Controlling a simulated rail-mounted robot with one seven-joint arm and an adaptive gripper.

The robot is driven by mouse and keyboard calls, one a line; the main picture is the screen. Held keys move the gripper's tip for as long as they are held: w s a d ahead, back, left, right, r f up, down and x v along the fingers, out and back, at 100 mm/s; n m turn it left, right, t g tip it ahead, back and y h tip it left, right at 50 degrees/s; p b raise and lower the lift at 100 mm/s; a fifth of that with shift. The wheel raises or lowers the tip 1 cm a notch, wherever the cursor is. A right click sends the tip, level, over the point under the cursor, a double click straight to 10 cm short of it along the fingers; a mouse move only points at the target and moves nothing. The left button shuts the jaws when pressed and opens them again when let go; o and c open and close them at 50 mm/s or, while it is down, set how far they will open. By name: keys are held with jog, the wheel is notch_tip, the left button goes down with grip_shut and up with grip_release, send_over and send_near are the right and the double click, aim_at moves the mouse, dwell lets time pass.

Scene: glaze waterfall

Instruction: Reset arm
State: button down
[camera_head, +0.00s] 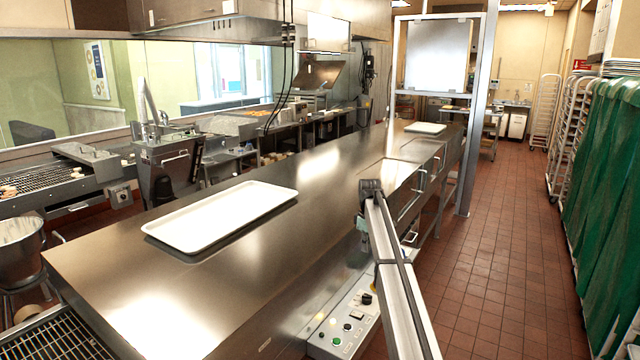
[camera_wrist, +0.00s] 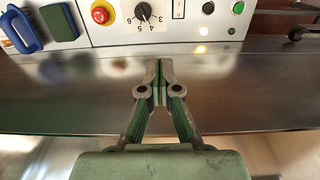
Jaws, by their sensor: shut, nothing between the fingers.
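My gripper (camera_wrist: 159,75) is in the middle of the wrist view, its two green and grey fingers together with nothing between them. Behind the fingertips is a bare brown-grey metal surface. I cannot make out the gripper clearly in the head view.
In the wrist view a control panel (camera_wrist: 110,30) has a red button (camera_wrist: 101,14) and a dial (camera_wrist: 144,12). In the head view a steel counter (camera_head: 240,260) bears a white tray (camera_head: 225,215) and a farther tray (camera_head: 425,127). Green-covered racks (camera_head: 605,200) line the right; the tiled aisle (camera_head: 510,230) is clear.

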jog(key=s+f+m+g+b, duration=0.15)
jog(key=s+f+m, duration=0.35)
jog(key=s+f, duration=1.35)
jog(key=s+f+m+b, duration=0.2)
jog(key=s+f+m, duration=0.3)
jog(key=s+f, duration=1.4)
jog(key=s+f+g+b, duration=0.1)
jog(key=s+f, duration=0.6)
jog(key=s, duration=0.7)
jog(key=s+f+m+g+b, duration=0.1)
jog(key=s+f, duration=0.6)
jog(key=s, duration=0.7)
jog(key=s+f+g+b, duration=0.3)
jog(key=s+f, duration=0.4)
jog(key=s, duration=0.8)
jog(key=shift+d+b, duration=0.35)
jog(key=shift+b, duration=0.4)
jog(key=shift+g, duration=0.25)
jog(key=shift+f, duration=0.1)
